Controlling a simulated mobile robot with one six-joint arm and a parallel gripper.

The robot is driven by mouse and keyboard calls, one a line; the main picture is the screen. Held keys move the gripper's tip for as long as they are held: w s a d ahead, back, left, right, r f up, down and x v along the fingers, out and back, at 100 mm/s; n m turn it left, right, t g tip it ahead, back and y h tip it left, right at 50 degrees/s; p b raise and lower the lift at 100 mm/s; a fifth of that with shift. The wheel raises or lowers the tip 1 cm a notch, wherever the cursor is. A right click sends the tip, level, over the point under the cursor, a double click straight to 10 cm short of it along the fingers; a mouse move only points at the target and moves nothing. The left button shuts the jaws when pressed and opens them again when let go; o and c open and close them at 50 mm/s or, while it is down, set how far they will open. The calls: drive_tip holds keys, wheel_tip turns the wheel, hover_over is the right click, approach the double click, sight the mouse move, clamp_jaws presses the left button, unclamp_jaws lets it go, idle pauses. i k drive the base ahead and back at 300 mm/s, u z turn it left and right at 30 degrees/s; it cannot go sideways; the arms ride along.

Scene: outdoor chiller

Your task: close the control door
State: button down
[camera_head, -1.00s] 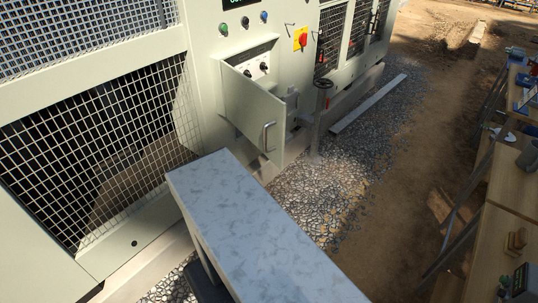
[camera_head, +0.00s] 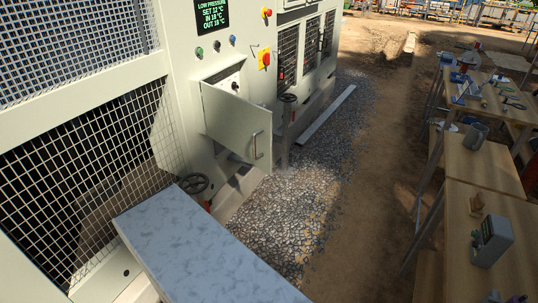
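The control door (camera_head: 235,122) is a pale grey-green panel on the front of the chiller cabinet (camera_head: 185,85). It stands open, swung outward, with a bar handle (camera_head: 257,145) near its free edge. Behind its upper edge part of the control recess (camera_head: 228,78) with small knobs shows; the rest is hidden by the door. My gripper is not in view.
A grey flat-topped slab (camera_head: 195,250) fills the lower middle, in front of the cabinet. A handwheel (camera_head: 194,184) sits left below the door, another (camera_head: 288,98) to its right. Gravel (camera_head: 290,205) lies beyond. Wooden tables (camera_head: 490,170) with tools stand at right.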

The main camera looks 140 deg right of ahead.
sight(244, 127)
drive_tip(key=u, duration=1.15)
drive_tip(key=k, duration=0.15)
drive_tip(key=z, duration=3.95)
drive_tip(key=k, duration=0.55)
drive_tip(key=u, duration=0.25)
